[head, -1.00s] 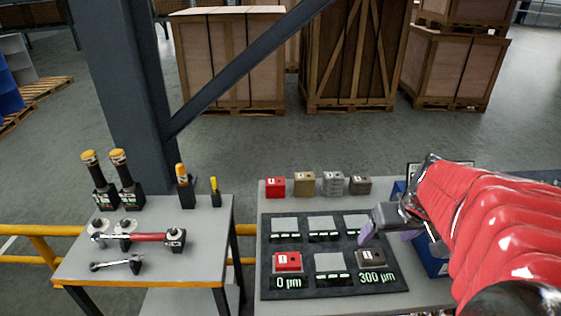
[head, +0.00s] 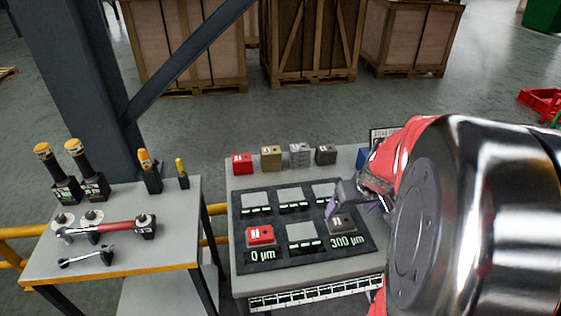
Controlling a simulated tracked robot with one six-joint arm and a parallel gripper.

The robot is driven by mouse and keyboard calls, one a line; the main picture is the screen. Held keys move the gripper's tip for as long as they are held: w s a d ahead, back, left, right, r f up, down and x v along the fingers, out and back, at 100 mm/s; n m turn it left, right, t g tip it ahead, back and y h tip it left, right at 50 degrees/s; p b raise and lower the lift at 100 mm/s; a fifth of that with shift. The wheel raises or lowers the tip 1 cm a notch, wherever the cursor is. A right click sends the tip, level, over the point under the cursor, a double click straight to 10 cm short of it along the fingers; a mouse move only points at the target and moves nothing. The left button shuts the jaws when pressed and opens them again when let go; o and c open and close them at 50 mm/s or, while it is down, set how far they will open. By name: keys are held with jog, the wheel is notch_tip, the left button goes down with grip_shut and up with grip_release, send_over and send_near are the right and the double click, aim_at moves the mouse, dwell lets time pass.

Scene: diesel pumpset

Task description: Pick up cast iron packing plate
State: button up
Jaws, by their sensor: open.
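A row of small blocks stands along the back of the right table: red (head: 242,164), brass-coloured (head: 271,157), light grey ribbed (head: 300,154) and dark grey (head: 326,154). The dark grey one looks most like cast iron, but I cannot read its label. A similar dark block (head: 341,223) sits on the black panel (head: 318,256) above the "300 µm" readout. My gripper (head: 356,207), with purple finger pads, is open above the panel's right side, close behind and right of that dark block. My arm hides the table's right end.
A red block (head: 260,237) sits on the panel above "0 µm", beside several grey pads. A left table (head: 110,265) holds a torque wrench, a smaller wrench and yellow-capped tools. A dark post (head: 75,80) rises behind it. Crates stand farther back.

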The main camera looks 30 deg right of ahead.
aim_at(341, 220)
jog(key=shift+x, duration=1.45)
jog(key=shift+x, duration=2.6)
jog(key=shift+s+d, duration=0.1)
jog(key=shift+s, duration=0.05)
jog(key=shift+c, duration=0.7)
jog(key=c, duration=1.4)
